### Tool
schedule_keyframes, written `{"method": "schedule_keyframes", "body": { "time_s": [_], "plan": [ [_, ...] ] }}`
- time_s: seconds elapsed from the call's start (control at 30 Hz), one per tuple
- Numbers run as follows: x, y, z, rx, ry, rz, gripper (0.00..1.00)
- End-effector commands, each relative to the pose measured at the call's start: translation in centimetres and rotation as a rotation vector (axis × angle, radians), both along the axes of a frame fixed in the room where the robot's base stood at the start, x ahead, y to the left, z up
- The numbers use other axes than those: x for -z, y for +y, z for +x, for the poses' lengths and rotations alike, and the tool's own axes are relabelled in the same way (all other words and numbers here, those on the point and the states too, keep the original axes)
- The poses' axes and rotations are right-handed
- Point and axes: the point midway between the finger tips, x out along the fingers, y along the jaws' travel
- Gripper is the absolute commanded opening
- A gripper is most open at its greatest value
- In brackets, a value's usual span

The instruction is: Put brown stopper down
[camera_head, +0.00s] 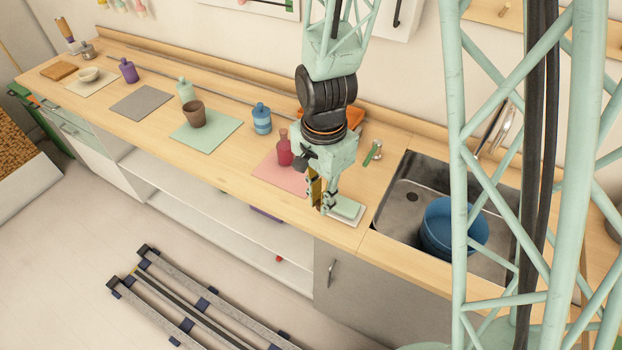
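I cannot make out the brown stopper for certain. A small ochre-brown patch (316,189) shows between the fingers of my gripper (321,203), but I cannot tell whether it is the stopper or part of the gripper. My gripper points down at the counter's front edge, just left of a small pale tray (346,210). A red bottle (284,151) with a narrow neck stands upright on a pink mat (277,176), to the left of and behind my gripper. The fingertips are small here, and their gap is unclear.
The wooden counter (230,162) also holds a blue bottle (262,119), a brown cup (194,114) on a green mat (211,140), a pale green bottle (186,91) and a purple bottle (128,71). A sink with a blue bucket (455,229) lies right. A green-handled tool (373,152) lies behind the tray.

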Motion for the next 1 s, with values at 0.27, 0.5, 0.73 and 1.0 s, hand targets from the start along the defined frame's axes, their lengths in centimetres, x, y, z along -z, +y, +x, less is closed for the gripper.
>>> {"method": "schedule_keyframes", "body": {
  "time_s": [0.27,0.5,0.73,1.0],
  "plan": [
    [0.0,0.1,0.0,-0.002,0.0,0.0,0.11],
    [0.1,0.2,0.4,-0.001,-0.001,0.001,0.11],
    [0.3,0.8,2.7,-0.001,-0.001,0.001,0.11],
    [0.7,1.9,7.0,-0.001,-0.002,0.0,0.11]
  ]
}}
